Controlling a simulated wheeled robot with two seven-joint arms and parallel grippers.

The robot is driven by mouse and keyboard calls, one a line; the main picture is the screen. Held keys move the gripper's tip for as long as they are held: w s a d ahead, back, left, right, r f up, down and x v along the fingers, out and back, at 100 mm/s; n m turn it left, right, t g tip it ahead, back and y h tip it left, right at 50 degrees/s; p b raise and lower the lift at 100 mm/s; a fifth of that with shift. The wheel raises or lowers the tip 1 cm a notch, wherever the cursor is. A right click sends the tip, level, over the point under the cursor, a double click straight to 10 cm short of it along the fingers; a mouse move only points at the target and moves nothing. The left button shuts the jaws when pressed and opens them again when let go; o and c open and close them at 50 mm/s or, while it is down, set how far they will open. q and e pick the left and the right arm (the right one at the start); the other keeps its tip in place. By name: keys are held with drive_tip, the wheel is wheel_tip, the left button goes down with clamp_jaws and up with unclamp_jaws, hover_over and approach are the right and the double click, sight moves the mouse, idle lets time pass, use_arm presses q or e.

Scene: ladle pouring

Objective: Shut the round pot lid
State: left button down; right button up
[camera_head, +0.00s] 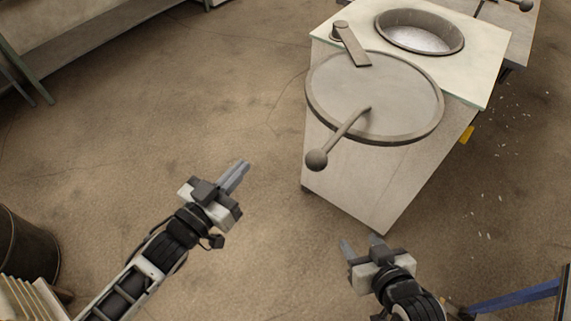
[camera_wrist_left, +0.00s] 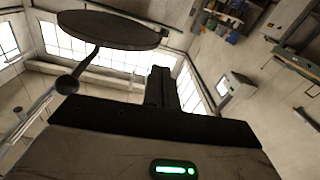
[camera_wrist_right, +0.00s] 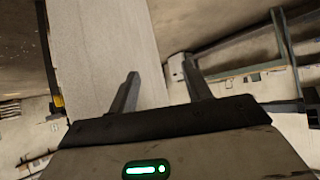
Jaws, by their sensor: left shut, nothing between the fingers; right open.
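The round pot lid (camera_head: 398,88) is a large grey disc swung open on a hinge arm (camera_head: 352,45), out over the near side of the pale box-shaped furnace (camera_head: 362,185). A handle with a ball knob (camera_head: 317,160) rises from the lid. The round pot opening (camera_head: 420,38) is uncovered behind it. My left gripper (camera_head: 238,176) is shut and empty, left of and below the knob. The lid (camera_wrist_left: 112,30) and knob (camera_wrist_left: 67,85) also show in the left wrist view. My right gripper (camera_head: 361,246) is open and empty, in front of the furnace; its fingers (camera_wrist_right: 163,90) show in the right wrist view.
A dark barrel (camera_head: 25,248) stands at the lower left. A bench (camera_head: 75,45) is at the upper left. A blue bar (camera_head: 515,297) lies at the lower right. The floor left of the furnace is clear.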

use_arm(q)
drive_tip(key=s+a+r+m+g+h+b, duration=0.1)
drive_tip(key=a+r+m+g+h+b, duration=0.15)
drive_tip(key=m+g+h, duration=0.4)
drive_tip(key=s+a+r+m+g+h+b, duration=0.1)
drive_tip(key=r+m+g+h+b, duration=0.2)
drive_tip(key=m+g, duration=0.55)
drive_tip(key=d+r+n+g+p, duration=0.1)
drive_tip(key=d+p, duration=0.3)
drive_tip(key=d, duration=0.9)
drive_tip(key=shift+s+r+n+g+h, duration=0.3)
drive_tip(key=shift+s+r+n+h, duration=0.1)
drive_tip(key=shift+r, duration=0.2)
use_arm(e)
drive_tip(key=shift+w+a+f, duration=0.15)
drive_tip(key=shift+a+f, duration=0.15)
drive_tip(key=shift+f, duration=0.05)
use_arm(q)
drive_tip(key=shift+d, duration=0.1)
